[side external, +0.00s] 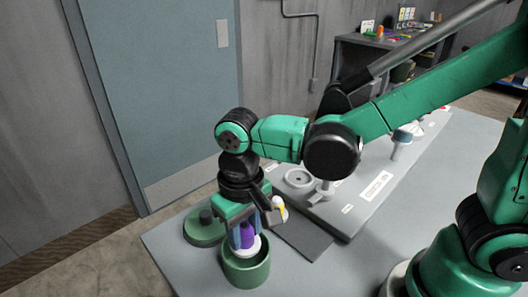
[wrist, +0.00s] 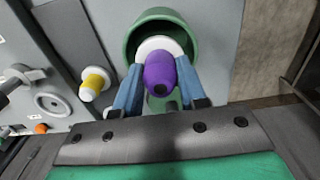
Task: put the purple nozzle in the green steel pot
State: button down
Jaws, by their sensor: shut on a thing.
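The purple nozzle (side external: 247,234) has a white flange and is between the blue fingers of my gripper (side external: 246,240). In the wrist view the nozzle (wrist: 160,74) is gripped on both sides by the fingers (wrist: 160,88). The green steel pot (side external: 246,272) stands open on the table, directly below my gripper. In the wrist view the pot's rim (wrist: 135,32) surrounds much of the nozzle's outline. The white flange is at the pot's mouth; I cannot tell how deep it sits.
A green lid with a dark knob (side external: 205,228) lies left of the pot. A yellow and white nozzle (wrist: 94,84) is nearby, also in the side view (side external: 279,209). A dark mat (side external: 303,238) and a grey panel with fittings (side external: 350,195) lie to the right. The table front is clear.

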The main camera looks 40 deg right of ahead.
jog(key=shift+f, duration=0.65)
dwell(0.6)
jog(key=shift+c, duration=2.1)
grip_release()
jog(key=c, duration=0.4)
jog(key=shift+c, duration=0.2)
jog(key=shift+r, duration=0.15)
